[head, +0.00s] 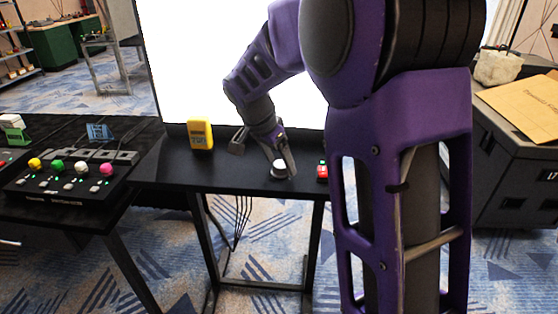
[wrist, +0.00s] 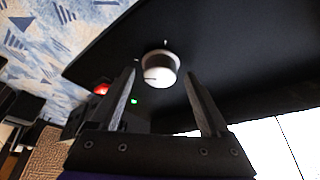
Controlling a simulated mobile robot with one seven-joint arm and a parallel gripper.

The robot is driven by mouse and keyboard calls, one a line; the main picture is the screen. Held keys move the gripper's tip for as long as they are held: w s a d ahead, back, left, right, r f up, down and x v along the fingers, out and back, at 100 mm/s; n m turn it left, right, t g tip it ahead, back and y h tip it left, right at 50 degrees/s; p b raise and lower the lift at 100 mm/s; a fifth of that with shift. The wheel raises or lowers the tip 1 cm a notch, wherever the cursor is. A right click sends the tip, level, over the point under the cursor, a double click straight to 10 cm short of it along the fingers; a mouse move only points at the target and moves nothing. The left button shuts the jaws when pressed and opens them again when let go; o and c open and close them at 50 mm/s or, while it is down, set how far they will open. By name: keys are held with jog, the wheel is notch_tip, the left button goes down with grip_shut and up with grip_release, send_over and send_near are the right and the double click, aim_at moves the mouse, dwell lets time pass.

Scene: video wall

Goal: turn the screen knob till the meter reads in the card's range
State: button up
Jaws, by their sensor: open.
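The white screen knob (head: 279,170) sits on the black table in front of the bright screen (head: 200,60). In the wrist view the knob (wrist: 158,68) is round and white, with a dark mark on it. My gripper (wrist: 160,74) is open, its fingertips on either side of the knob's near edge, with gaps visible on both sides. In the head view my gripper (head: 287,165) is just over the knob. The yellow meter (head: 200,135) stands upright left of the knob; its reading is too small to tell. A small blue card (head: 98,132) stands on the left table; its text is unreadable.
A red-topped box (head: 322,171) sits right of the knob; its red top (wrist: 101,89) and a green light show beside my left finger. A console (head: 75,177) with coloured knobs is on the left table. A dark case (head: 520,130) stands at the right.

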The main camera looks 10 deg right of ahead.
grip_shut()
dwell(0.3)
